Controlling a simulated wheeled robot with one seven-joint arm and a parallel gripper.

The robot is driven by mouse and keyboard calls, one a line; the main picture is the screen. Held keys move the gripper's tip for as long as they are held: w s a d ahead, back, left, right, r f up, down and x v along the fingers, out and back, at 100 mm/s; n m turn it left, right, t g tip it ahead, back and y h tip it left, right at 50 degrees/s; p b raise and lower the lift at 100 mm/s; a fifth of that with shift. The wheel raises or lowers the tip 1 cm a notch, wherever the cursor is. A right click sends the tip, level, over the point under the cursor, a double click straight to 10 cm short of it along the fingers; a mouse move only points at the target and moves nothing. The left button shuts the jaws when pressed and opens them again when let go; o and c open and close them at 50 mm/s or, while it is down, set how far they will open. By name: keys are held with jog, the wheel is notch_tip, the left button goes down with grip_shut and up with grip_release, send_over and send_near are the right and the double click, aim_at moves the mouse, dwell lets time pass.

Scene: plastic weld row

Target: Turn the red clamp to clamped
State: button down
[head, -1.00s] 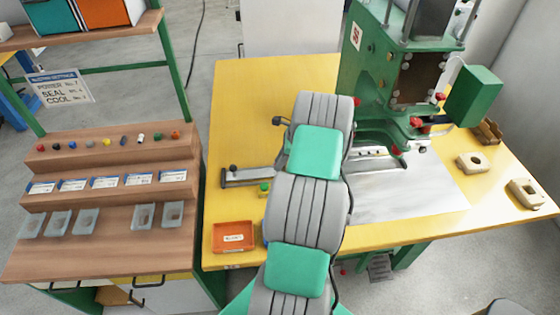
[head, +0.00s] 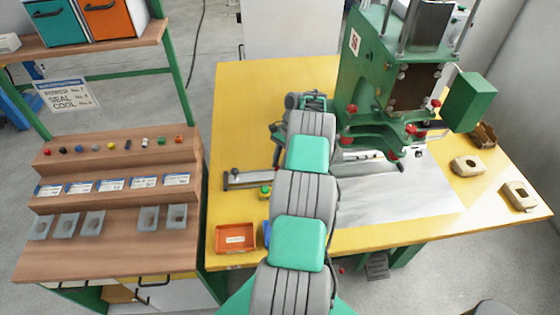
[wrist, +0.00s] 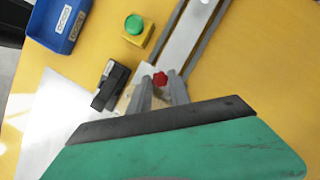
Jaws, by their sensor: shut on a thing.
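The red clamp knob (wrist: 159,79) shows in the wrist view between the two grey fingers of my gripper (wrist: 159,88). The fingers are shut on it, one on each side. It sits by the near end of a pale metal rail (wrist: 192,32). How far the clamp is turned cannot be told. In the head view my arm hides the gripper and this knob. Other red knobs show on the green press, one at its right (head: 435,104) and one lower down (head: 393,154).
In the wrist view a black block (wrist: 110,85) lies just left of the fingers, with a green button (wrist: 135,27) and a blue bin (wrist: 60,20) beyond. In the head view the green press (head: 375,85) stands right of my arm and an orange tray (head: 236,238) lies left.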

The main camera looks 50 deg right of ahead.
jog(key=shift+n+g+p, duration=0.3)
jog(key=shift+n+g, duration=0.1)
jog(key=shift+n, duration=0.3)
